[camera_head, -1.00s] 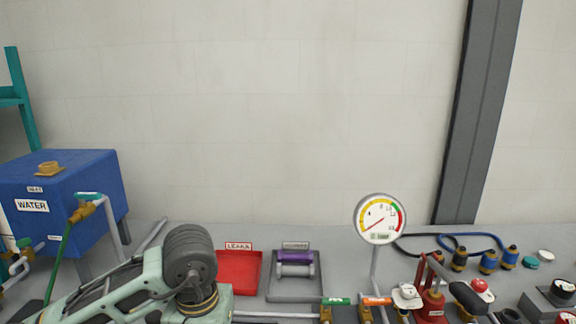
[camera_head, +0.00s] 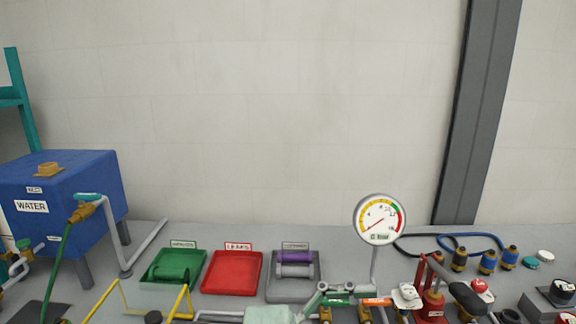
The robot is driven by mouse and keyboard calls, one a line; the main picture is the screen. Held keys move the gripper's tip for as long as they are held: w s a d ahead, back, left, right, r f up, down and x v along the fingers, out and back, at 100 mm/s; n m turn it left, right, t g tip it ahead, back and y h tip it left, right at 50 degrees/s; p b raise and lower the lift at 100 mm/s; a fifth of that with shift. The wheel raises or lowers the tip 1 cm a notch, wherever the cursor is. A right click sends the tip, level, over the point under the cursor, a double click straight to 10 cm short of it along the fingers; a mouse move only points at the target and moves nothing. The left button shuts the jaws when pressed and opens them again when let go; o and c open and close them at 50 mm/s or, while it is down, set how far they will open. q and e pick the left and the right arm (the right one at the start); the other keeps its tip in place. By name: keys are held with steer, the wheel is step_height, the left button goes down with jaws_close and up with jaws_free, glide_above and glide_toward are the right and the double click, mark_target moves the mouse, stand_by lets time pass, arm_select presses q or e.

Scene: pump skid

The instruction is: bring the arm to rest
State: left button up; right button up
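A pale green part of one of my arms (camera_head: 270,314) shows at the bottom edge, left of the middle. Pale green and grey pieces (camera_head: 335,291) stand out to the right of it, just above the green-tagged valve and left of the gauge post. They look like the end of this arm, but they are small and I cannot make out fingertips or anything held. The rest of the arm is out of frame below. I see no second gripper.
Green (camera_head: 173,267), red (camera_head: 232,273) and grey (camera_head: 293,291) trays stand behind the arm. A pressure gauge (camera_head: 380,219), red hand pump (camera_head: 432,300) and several fittings crowd the right. A blue water tank (camera_head: 75,190) and yellow bars (camera_head: 183,302) are left.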

arm_select(q)
steer(key=w+a+r+n+t+h, duration=0.4)
steer(key=w+a+r+n+t, duration=0.15)
steer(key=n+t, duration=0.6)
steer(key=w+a+f+n+t+y, duration=0.2)
steer(key=w+a+n+t+y, duration=0.75)
steer(key=n, duration=0.95)
steer(key=a+f+n+g+y, duration=0.1)
steer(key=a+f+n+y, duration=0.55)
steer(key=f+n, duration=0.3)
steer(key=a+f+n+g+y, duration=0.2)
steer(key=a+f+n+y, duration=0.45)
steer(key=f+n, duration=0.35)
steer(key=s+a+f+n+g+y, duration=0.15)
steer(key=s+f+n+g, duration=0.35)
steer(key=s+f, duration=0.6)
steer(key=s+a+f+n+g, duration=0.25)
steer(key=s+f+g, duration=0.45)
steer(key=s+f, duration=0.45)
steer(key=s+d+f+g, duration=0.1)
steer(key=s+f, duration=0.1)
steer(key=f, duration=1.2)
steer(key=s+f, duration=0.2)
steer(key=f, duration=1.2)
steer(key=s+a+f+g, duration=0.1)
steer(key=s+a+f, duration=0.2)
steer(key=s+f, duration=1)
steer(key=shift+s+f+g, duration=0.3)
steer(key=shift+s+f, duration=0.05)
steer(key=shift+s, duration=0.9)
